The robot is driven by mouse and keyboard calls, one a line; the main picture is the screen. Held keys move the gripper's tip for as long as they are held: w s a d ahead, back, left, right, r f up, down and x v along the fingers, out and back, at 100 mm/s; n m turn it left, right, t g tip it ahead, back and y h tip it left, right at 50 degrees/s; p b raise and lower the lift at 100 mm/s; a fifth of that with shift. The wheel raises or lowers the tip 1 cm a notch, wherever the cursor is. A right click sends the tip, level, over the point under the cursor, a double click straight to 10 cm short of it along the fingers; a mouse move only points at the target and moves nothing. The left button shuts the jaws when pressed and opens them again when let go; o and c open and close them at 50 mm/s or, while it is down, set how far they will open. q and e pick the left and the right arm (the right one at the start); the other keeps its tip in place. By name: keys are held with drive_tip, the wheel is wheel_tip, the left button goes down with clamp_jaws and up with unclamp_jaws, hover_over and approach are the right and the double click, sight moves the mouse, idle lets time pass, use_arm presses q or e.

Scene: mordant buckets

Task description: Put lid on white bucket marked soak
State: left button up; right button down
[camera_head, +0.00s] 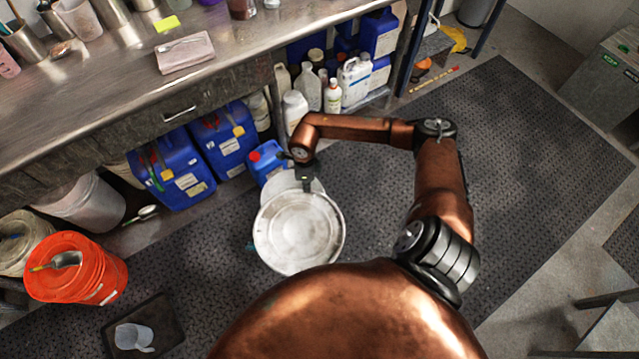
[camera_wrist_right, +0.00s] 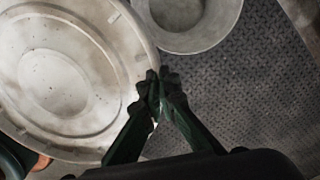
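A round, off-white, stained lid (camera_head: 298,235) hangs over the floor mat in the head view. It fills the upper left of the wrist view (camera_wrist_right: 65,75). My right gripper (camera_wrist_right: 160,92) is shut on the lid's rim, its dark green fingers close together; in the head view it shows small at the lid's far edge (camera_head: 307,184). A pale open bucket (camera_wrist_right: 190,22) is beside the lid at the top of the wrist view, its inside visible. In the head view the bucket (camera_head: 276,184) is mostly hidden behind lid and gripper. No soak mark is readable. My left gripper is out of view.
Blue canisters (camera_head: 172,168) and white bottles stand under the steel bench (camera_head: 100,95). An orange bucket (camera_head: 72,275) with a scoop and a dark tray (camera_head: 172,318) with a jug are at lower left. Another whitish bucket (camera_head: 88,205) is under the bench. The mat (camera_head: 510,140) at right is clear.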

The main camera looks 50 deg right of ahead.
use_arm(q)
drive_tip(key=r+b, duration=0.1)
drive_tip(key=b, duration=0.3)
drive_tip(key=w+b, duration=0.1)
drive_tip(key=b, duration=0.4)
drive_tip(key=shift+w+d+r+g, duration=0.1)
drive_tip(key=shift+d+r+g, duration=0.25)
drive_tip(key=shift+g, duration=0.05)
use_arm(e)
drive_tip(key=w+d+f+m, duration=0.2)
drive_tip(key=d+f+m, duration=1.1)
drive_tip(key=f, duration=0.3)
drive_tip(key=shift+m, duration=0.9)
use_arm(q)
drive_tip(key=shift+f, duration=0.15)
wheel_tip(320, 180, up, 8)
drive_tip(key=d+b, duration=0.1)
drive_tip(key=b, duration=0.2)
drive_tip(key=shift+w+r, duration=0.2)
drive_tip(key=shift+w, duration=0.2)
use_arm(e)
wheel_tip(320, 180, down, 6)
drive_tip(key=shift+r, duration=0.1)
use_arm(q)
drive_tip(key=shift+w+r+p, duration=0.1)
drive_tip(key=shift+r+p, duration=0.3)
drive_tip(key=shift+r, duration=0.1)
